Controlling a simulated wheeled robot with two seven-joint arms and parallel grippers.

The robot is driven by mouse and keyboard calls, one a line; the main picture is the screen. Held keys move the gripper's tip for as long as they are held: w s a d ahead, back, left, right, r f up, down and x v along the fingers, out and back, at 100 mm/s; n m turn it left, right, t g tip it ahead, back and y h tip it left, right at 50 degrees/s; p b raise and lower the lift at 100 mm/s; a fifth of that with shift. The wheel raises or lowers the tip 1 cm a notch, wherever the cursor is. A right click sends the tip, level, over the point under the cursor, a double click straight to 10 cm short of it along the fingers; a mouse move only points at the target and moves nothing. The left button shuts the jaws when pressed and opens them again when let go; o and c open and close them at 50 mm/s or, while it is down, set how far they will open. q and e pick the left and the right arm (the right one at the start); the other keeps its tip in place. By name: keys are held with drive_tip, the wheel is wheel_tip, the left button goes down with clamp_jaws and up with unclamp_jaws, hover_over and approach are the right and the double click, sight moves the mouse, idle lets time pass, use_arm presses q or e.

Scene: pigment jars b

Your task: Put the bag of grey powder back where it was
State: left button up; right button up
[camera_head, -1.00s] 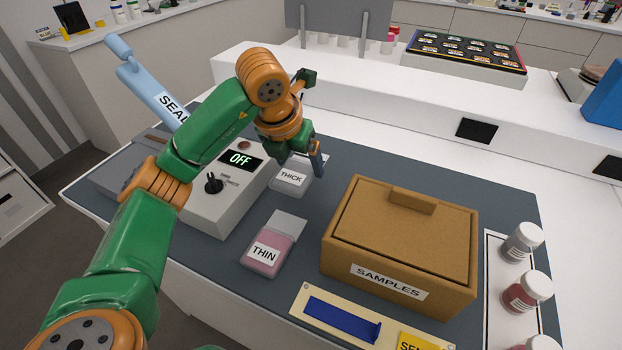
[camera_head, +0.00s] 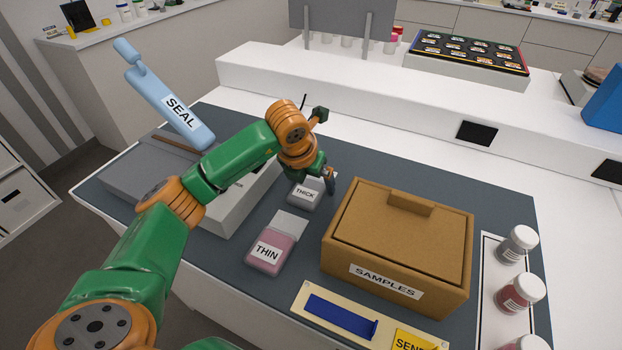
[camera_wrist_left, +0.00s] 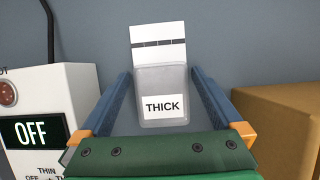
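The bag of grey powder (camera_head: 302,197) has a white label reading THICK and a pale top strip. It is right of the grey machine, over the dark mat. I cannot tell whether the bag touches the mat. The far finger is largely hidden in the head view. My right gripper is not in view.
A pink bag labelled THIN (camera_head: 266,254) lies on the dark mat (camera_head: 232,272). The brown SAMPLES box (camera_head: 398,240) stands close on the right. The grey machine (camera_head: 222,212) with its raised blue SEAL arm (camera_head: 172,110) stands left. Jars (camera_head: 520,293) line the right edge.

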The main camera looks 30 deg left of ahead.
use_arm(q)
drive_tip(key=shift+r, duration=0.1)
drive_tip(key=shift+r, duration=0.25)
drive_tip(key=v, duration=1.1)
drive_tip(key=shift+s+r, duration=0.25)
drive_tip(key=shift+r, duration=0.05)
drive_tip(key=shift+a, duration=0.1)
